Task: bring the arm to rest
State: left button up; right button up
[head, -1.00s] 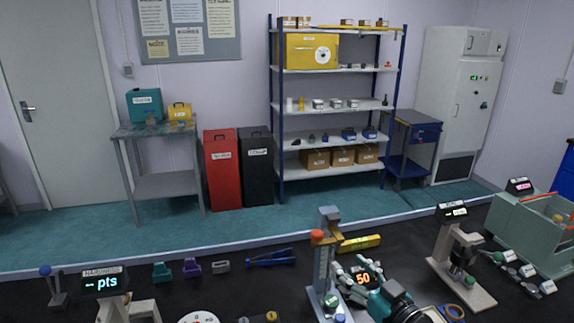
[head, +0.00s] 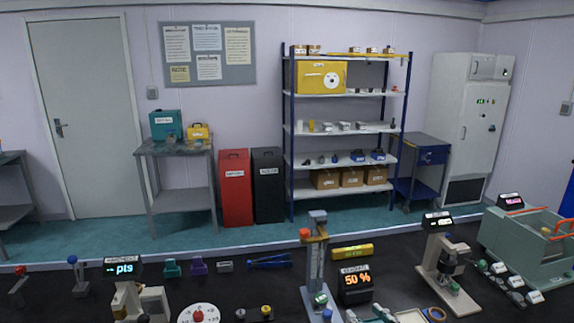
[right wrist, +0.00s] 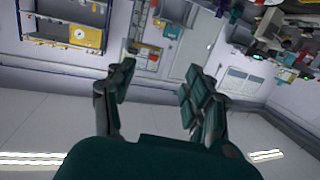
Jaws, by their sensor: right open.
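My right gripper (right wrist: 160,76) is open in the right wrist view, with its two dark fingers well apart and nothing held between them. In the head view only a small teal and pale part of my right arm shows at the bottom edge, right of centre, in front of the bench instruments. My left gripper is not in view.
A black bench (head: 235,272) carries a tall grey stand (head: 316,262), a display reading 50 % (head: 356,284), a pale instrument (head: 447,262) and a green-grey machine (head: 520,240). Shelves (head: 345,180) stand behind. Ceiling lights (right wrist: 45,158) show low in the tilted right wrist view.

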jog(key=s+f+m+g+h, duration=0.2)
jog(key=s+f+g+h, duration=0.3)
jog(key=s+f, duration=0.85)
jog(key=s+d+f+g+h, duration=0.1)
jog(key=s+d+f+g, duration=0.15)
jog(key=s, duration=0.45)
jog(key=s+d+f+g, duration=0.1)
jog(key=s+g, duration=0.3)
jog(key=s, duration=0.4)
notch_tip(320, 180, down, 32)
jog(key=s+g+b, duration=0.1)
jog(key=s+b, duration=0.1)
jog(key=b, duration=0.2)
pick_arm(q)
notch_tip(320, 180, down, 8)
jog(key=b, duration=0.3)
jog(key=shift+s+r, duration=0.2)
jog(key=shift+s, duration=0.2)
pick_arm(e)
jog(key=s+d+f+g, duration=0.1)
jog(key=s+d+f, duration=0.2)
jog(key=s+f, duration=1.2)
notch_tip(320, 180, down, 3)
jog(key=shift+s+r+h, duration=0.15)
jog(key=shift+s+h, duration=0.15)
jog(key=shift+s, duration=0.05)
jog(key=shift+g, duration=0.25)
